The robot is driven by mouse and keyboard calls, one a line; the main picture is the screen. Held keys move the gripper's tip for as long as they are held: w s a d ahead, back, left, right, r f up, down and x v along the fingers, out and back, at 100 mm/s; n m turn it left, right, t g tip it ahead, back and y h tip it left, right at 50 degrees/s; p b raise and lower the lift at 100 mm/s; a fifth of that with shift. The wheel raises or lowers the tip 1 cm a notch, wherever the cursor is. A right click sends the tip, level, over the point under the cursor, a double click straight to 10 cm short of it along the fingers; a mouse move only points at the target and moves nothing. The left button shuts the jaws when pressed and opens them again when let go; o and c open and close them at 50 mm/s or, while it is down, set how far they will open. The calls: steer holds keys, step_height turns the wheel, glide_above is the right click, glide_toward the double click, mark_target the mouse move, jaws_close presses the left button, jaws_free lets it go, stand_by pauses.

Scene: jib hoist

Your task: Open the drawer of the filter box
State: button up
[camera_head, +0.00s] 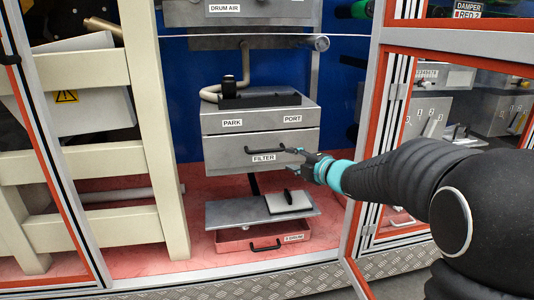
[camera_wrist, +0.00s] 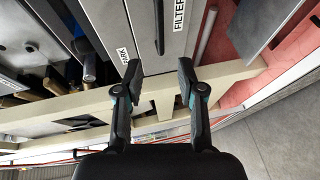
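The filter box (camera_head: 218,122) is a grey metal box with PARK and PORT labels, in the middle of the head view. Its drawer front (camera_head: 225,155) carries a FILTER label and appears shut. The dark bar handle (camera_head: 270,150) is on the drawer front; it also shows at the top of the wrist view (camera_wrist: 159,28). My gripper (camera_head: 298,158) is in front of the drawer, near the handle's right end. In the wrist view my gripper (camera_wrist: 160,68) is open and empty, its fingers apart, with the handle beyond them. I cannot tell the exact gap to the handle.
A grey shelf plate (camera_head: 235,208) and a red X DRUM drawer (camera_head: 263,240) are below the box. Cream rails (camera_head: 105,160) stand to the left. A red-edged frame with a glazed door (camera_head: 365,130) is on the right, close to my arm. A hose (camera_head: 212,92) is above the box.

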mark_target(268, 152)
steer(key=x, duration=1.3)
steer(key=shift+w+a+f+p, duration=0.1)
steer(key=shift+w+a+p, duration=0.15)
steer(key=shift+a+p, duration=0.05)
jaws_close()
